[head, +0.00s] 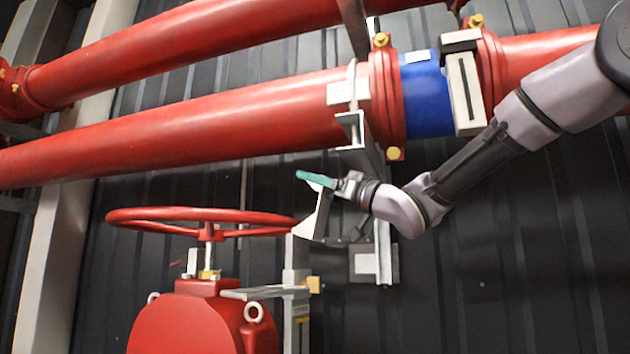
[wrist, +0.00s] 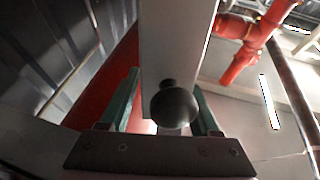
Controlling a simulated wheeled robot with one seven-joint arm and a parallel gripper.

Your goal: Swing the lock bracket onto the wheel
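The red wheel (head: 203,217) lies level on top of the red valve body at the left of the head view. The lock bracket (head: 316,216), a pale metal plate, stands at the right of the wheel's rim. The bracket also shows in the wrist view (wrist: 177,45) as a grey bar with a dark round knob (wrist: 174,106). My gripper (head: 318,180) is at the bracket's upper end, with a teal finger showing. In the wrist view my gripper's (wrist: 165,105) two green fingers stand apart, either side of the knob. A gap shows on the left; contact on the right is unclear.
Two large red pipes (head: 190,127) run across above the wheel, with a blue section (head: 426,95) at upper right. A post (head: 297,262) stands beside the red valve body (head: 190,320). A wall bracket (head: 372,262) is behind my wrist. Dark corrugated wall lies behind.

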